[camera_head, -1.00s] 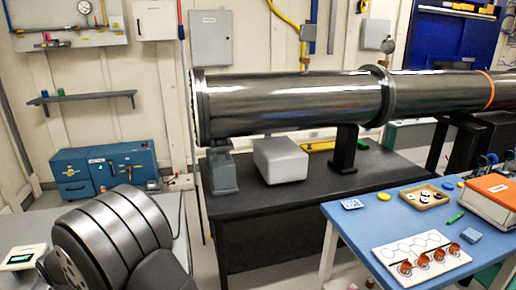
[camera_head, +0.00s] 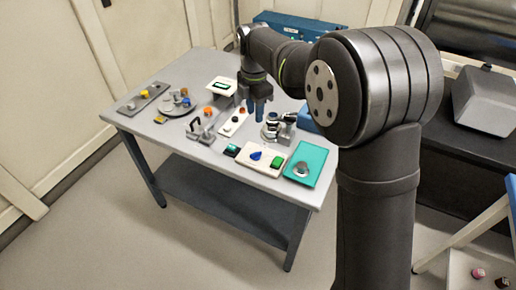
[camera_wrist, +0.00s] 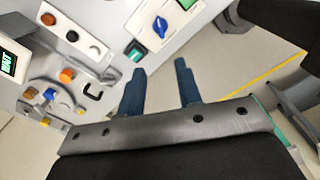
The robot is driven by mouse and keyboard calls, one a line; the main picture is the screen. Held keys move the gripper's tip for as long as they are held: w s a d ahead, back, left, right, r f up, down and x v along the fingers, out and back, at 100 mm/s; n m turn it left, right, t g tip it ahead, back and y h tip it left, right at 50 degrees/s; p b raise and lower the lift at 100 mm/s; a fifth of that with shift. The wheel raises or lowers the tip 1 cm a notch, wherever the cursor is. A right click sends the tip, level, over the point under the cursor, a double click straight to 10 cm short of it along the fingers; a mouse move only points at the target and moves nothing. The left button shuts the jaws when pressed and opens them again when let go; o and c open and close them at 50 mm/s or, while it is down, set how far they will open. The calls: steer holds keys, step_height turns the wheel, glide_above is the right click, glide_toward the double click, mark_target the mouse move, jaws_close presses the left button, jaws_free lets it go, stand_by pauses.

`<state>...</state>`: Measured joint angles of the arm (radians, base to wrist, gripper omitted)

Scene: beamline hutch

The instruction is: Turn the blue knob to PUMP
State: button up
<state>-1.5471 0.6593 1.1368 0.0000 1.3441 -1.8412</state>
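The blue knob (camera_head: 256,155) sits on a white panel (camera_head: 246,163) near the front edge of the grey table. It also shows in the wrist view (camera_wrist: 160,27), near the top, with its pointer set at a slant. No PUMP label can be read. My gripper (camera_head: 257,118) is above the table, behind the knob in the head view. In the wrist view the two dark blue fingers of my gripper (camera_wrist: 159,68) are apart with nothing between them. The knob lies beyond the fingertips, clear of them.
A green square button (camera_head: 278,161) shares the knob's panel. A small dark box with a green face (camera_head: 231,150) is to its left, and a teal mat (camera_head: 318,160) with a silver round part to its right. Several fixtures and coloured knobs crowd the table behind and left.

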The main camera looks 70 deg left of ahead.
mark_target(256, 153)
step_height(256, 153, down, 17)
steer(key=shift+r, duration=0.1)
stand_by(0.4)
jaws_close()
